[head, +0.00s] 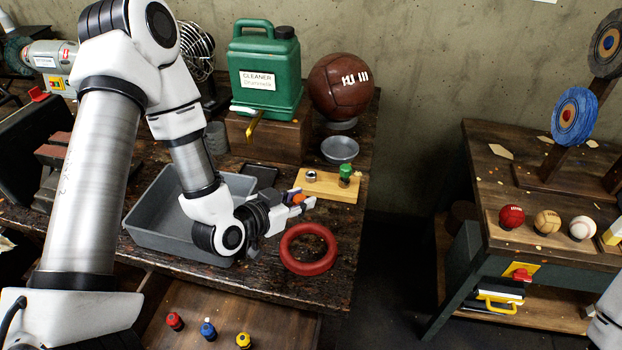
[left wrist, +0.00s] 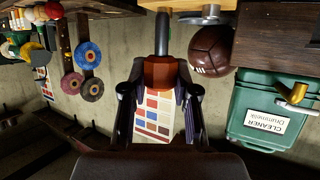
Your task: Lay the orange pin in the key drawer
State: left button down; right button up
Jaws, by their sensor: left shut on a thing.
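My left gripper (head: 292,207) is over the right part of the workbench, above and behind the red ring. It is shut on the orange pin (head: 299,198), mostly hidden by the fingers in the head view. In the left wrist view the orange head of the pin (left wrist: 160,72) sits between the fingers (left wrist: 160,95), with a dark grey shaft pointing away. An open wooden drawer (head: 165,303), apparently the key drawer, shows below the bench front. A red pin (head: 175,321), a blue pin (head: 208,329) and a yellow pin (head: 243,340) stand there. My right gripper is out of view.
A red ring (head: 308,249) lies near the bench's front right edge. A grey tray (head: 150,238) is left of the gripper. A wooden board (head: 325,186) with a green-topped pin (head: 345,174) lies behind it. The green cleaner can (head: 268,65) and brown ball (head: 341,86) stand further back.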

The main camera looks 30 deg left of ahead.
pick_arm(q)
jog(key=shift+a+r+n+y, duration=0.25)
jog(key=shift+a+y, duration=0.1)
jog(key=shift+a, duration=0.3)
jog(key=shift+a+r+n+y, duration=0.1)
jog(key=shift+a+n+y, duration=0.2)
jog(key=shift+a, duration=0.3)
